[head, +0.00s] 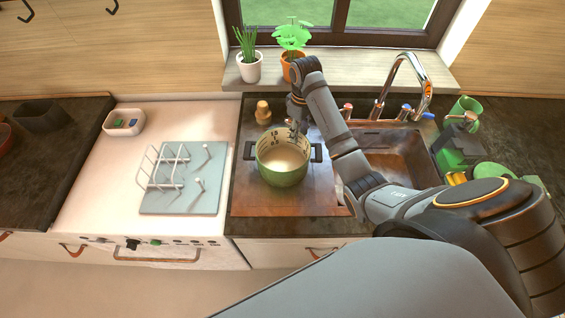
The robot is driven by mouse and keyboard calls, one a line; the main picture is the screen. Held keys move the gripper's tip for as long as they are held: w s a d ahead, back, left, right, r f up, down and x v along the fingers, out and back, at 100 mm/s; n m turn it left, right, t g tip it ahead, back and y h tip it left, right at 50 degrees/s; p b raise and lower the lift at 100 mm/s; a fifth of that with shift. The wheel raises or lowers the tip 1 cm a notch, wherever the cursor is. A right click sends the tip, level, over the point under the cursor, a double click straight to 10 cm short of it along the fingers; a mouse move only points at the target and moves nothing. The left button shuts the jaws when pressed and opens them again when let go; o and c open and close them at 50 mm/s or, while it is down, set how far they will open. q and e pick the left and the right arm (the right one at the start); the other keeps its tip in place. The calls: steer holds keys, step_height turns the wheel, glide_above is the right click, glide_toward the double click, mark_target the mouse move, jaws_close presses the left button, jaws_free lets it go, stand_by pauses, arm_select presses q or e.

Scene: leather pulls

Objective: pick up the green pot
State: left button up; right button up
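The green pot (282,176) stands upright on the wooden board left of the sink in the head view. It has a pale inside and a dark handle on each side. My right arm reaches in from the right, and my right gripper (292,127) points down at the pot's far rim. The fingers are small and partly overlap the rim, so I cannot tell whether they touch it or are open or shut. My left gripper is not in view.
A grey dish rack (180,199) stands left of the pot. A small wooden bottle (263,112) is behind it. The sink (405,158) and chrome faucet (408,80) lie to the right, partly behind my arm. Potted plants (249,66) stand on the windowsill.

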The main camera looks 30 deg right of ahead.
mark_target(297, 151)
steer(key=shift+w+f, duration=0.3)
steer(key=shift+f, duration=0.4)
steer(key=shift+s+f+b, duration=0.2)
steer(key=shift+f+b, duration=0.35)
steer(key=shift+b, duration=0.05)
steer(key=f, duration=0.3)
steer(key=shift+s+a+p, duration=0.15)
steer(key=shift+s+p, duration=0.2)
steer(key=shift+w+f, duration=0.1)
steer(key=shift+f, duration=0.25)
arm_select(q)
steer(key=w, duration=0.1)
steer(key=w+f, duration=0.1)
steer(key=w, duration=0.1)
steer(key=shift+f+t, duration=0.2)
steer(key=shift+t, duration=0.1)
arm_select(e)
jaws_close()
steer(key=shift+r, duration=0.1)
